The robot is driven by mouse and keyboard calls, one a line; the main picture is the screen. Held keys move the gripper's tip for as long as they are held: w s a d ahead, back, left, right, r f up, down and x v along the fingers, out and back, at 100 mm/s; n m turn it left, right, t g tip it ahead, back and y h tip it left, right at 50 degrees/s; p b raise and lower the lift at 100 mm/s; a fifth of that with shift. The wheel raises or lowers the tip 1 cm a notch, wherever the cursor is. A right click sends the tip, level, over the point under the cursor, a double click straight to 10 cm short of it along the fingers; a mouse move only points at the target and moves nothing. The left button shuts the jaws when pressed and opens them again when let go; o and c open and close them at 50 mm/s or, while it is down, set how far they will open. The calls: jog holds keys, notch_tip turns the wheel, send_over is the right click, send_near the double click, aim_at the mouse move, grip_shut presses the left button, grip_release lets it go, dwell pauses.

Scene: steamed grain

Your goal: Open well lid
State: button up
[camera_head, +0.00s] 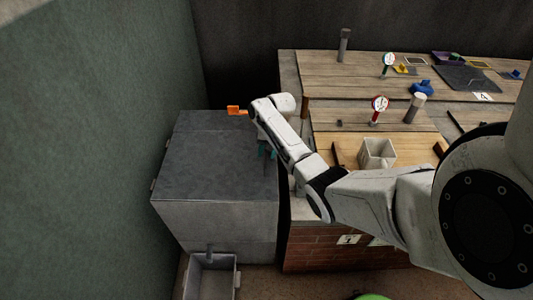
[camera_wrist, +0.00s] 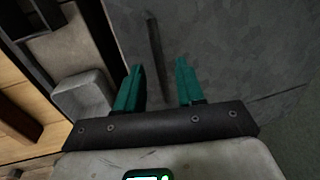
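The well lid (camera_head: 205,165) is the flat dark grey top of the pale box at the left in the head view. It looks closed. In the wrist view the grey lid surface (camera_wrist: 225,45) fills the middle and right. A thin dark bar (camera_wrist: 155,45), which looks like its handle, lies on it ahead of the fingers. My gripper (camera_wrist: 158,85) is open, with two teal fingers apart and nothing between them. In the head view my gripper (camera_head: 267,152) is over the lid's right edge, partly hidden by my arm. I cannot tell its height above the lid.
A wooden worktop (camera_head: 330,120) on a brick base stands right of the box, with a white square container (camera_head: 377,153), dials and posts. A grey trough (camera_head: 211,277) sits on the floor before the box. A green wall (camera_head: 90,150) stands close on the left.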

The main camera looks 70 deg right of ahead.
jog(key=shift+w+f, duration=0.1)
jog(key=shift+f, duration=0.4)
grip_shut()
dwell(0.4)
